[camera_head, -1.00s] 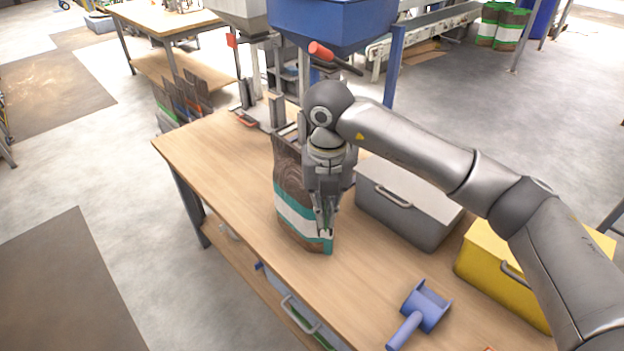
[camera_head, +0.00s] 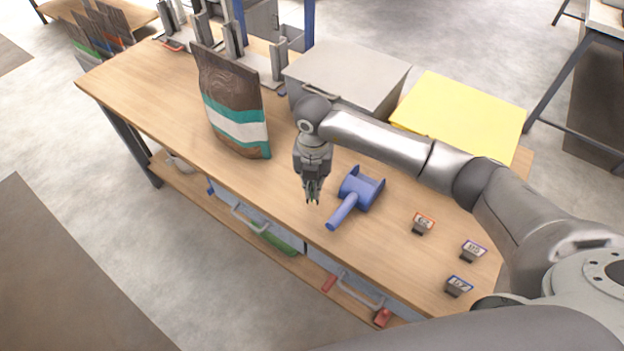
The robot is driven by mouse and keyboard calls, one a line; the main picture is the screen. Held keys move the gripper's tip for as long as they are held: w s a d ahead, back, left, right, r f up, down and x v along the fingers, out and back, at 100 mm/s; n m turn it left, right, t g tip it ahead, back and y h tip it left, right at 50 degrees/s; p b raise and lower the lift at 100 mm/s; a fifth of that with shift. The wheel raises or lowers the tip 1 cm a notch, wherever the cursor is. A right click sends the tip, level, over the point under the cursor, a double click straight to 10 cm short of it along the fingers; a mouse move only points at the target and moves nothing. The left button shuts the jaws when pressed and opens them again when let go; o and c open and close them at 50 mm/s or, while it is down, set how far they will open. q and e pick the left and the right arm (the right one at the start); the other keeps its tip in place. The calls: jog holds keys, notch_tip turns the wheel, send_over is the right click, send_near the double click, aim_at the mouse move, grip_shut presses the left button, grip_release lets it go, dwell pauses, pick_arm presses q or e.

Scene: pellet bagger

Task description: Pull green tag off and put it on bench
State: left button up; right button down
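The brown bag (camera_head: 232,95) with teal and white bands stands upright on the bench (camera_head: 165,100), left of my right arm. I see no tag on the side of the bag that faces me. My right gripper (camera_head: 313,194) points down, right of the bag and just left of the blue tool. Its fingers are close together around a small dark, greenish piece, which looks like the green tag (camera_head: 313,187); the fingers hide most of it. My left gripper is out of view.
A blue handled tool (camera_head: 358,191) lies close right of my gripper. Orange (camera_head: 423,222), purple (camera_head: 472,250) and blue (camera_head: 458,285) tags sit farther right. Grey (camera_head: 345,75) and yellow (camera_head: 460,110) boxes stand behind. Bare bench lies around the gripper, with its front edge nearby.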

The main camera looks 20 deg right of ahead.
notch_tip(320, 180, down, 3)
jog(key=shift+f+b, duration=0.1)
jog(key=shift+b, duration=0.7)
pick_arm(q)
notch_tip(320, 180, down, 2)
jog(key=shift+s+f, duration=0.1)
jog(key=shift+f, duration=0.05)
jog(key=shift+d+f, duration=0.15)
pick_arm(e)
jog(key=shift+f, duration=0.1)
jog(key=shift+f, duration=0.3)
jog(key=c, duration=1.6)
grip_release()
jog(key=shift+r, duration=0.1)
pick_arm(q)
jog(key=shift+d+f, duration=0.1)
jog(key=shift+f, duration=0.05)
pick_arm(e)
jog(key=shift+o, duration=0.2)
jog(key=shift+r, duration=0.15)
notch_tip(320, 180, up, 12)
jog(key=shift+f, duration=0.15)
